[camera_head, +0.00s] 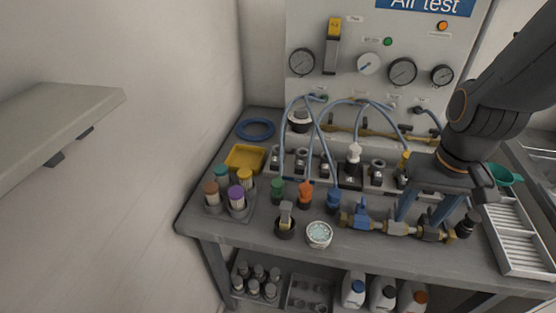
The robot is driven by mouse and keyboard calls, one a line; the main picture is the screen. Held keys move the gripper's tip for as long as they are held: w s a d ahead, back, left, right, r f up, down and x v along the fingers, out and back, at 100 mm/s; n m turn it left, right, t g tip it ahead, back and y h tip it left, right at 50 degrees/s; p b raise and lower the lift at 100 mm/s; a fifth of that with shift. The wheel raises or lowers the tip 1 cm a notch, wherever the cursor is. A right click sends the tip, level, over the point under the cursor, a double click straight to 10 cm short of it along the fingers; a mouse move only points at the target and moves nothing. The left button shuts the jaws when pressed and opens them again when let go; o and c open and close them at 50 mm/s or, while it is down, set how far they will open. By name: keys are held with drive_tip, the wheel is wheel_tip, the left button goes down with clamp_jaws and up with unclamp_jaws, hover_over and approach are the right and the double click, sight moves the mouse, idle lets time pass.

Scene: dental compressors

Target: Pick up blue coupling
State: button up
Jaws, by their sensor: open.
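The blue coupling (334,198) stands upright on the grey bench in a row with a green coupling (278,190) and an orange coupling (305,194), at the right end of that row. My gripper (421,217) comes in from the upper right and points down over the right part of the bench. Its two blue-grey fingers are spread apart, with no object seen held between them. It is to the right of the blue coupling and apart from it. The fingers hide part of the brass pipe assembly (397,228) behind or below them.
A blue-handled valve (362,212) is just right of the coupling. A white round tub (319,234) and a dark cup with a brush-like item (286,222) stand in front. Blue hoses (322,140) arch behind. A yellow tray (245,158) is left.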

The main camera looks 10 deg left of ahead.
idle(0.3)
drive_tip(key=m+p, duration=0.4)
drive_tip(key=m, duration=1.3)
hover_over(335, 192)
drive_tip(key=shift+s+d+f+g, duration=0.15)
drive_tip(key=shift+d+g, duration=0.15)
drive_tip(key=shift+g, duration=0.1)
drive_tip(key=shift+a+m, duration=0.15)
drive_tip(key=shift+m, duration=0.25)
drive_tip(key=shift+f, duration=0.35)
drive_tip(key=shift+w+a+f+p, duration=0.1)
drive_tip(key=shift+f+p, duration=0.4)
drive_tip(key=shift+f, duration=1.3)
drive_tip(key=shift+w+f+p, duration=0.1)
drive_tip(key=shift+f+p, duration=0.4)
drive_tip(key=shift+f, duration=1.3)
drive_tip(key=shift+c, duration=0.4)
